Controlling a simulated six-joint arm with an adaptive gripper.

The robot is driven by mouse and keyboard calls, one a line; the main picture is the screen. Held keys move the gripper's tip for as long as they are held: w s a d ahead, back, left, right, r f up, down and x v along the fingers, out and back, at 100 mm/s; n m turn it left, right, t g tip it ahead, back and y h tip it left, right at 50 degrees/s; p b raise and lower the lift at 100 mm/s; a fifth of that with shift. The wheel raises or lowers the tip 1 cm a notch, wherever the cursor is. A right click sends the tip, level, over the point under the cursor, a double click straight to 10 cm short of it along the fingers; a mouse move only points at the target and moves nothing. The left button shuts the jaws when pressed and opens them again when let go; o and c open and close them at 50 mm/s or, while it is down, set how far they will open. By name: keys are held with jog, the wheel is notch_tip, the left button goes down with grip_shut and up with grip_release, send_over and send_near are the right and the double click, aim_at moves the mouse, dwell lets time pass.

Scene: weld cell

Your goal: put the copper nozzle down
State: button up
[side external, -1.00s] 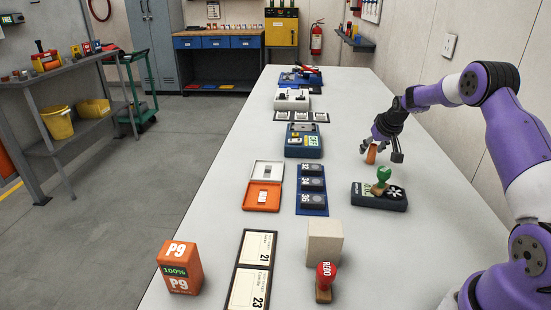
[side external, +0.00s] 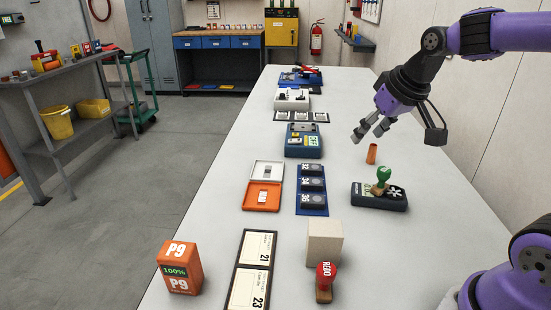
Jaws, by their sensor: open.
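The copper nozzle (side external: 372,154) is a small orange-brown cylinder.
A beige block (side external: 324,242) and a red REDO stamp (side external: 325,282) stand nearer the camera. An orange P9 battery (side external: 180,267) sits at the left edge. Table around the nozzle is clear.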

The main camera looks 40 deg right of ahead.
jog(key=s+a+f+n+y, duration=0.1)
jog(key=s+a+n, duration=0.1)
jog(key=s+a, duration=0.6)
jog(key=shift+s+f+n, duration=0.3)
jog(key=shift+s+f, duration=0.05)
jog(key=shift+s, duration=0.55)
jog(key=shift+a, duration=0.1)
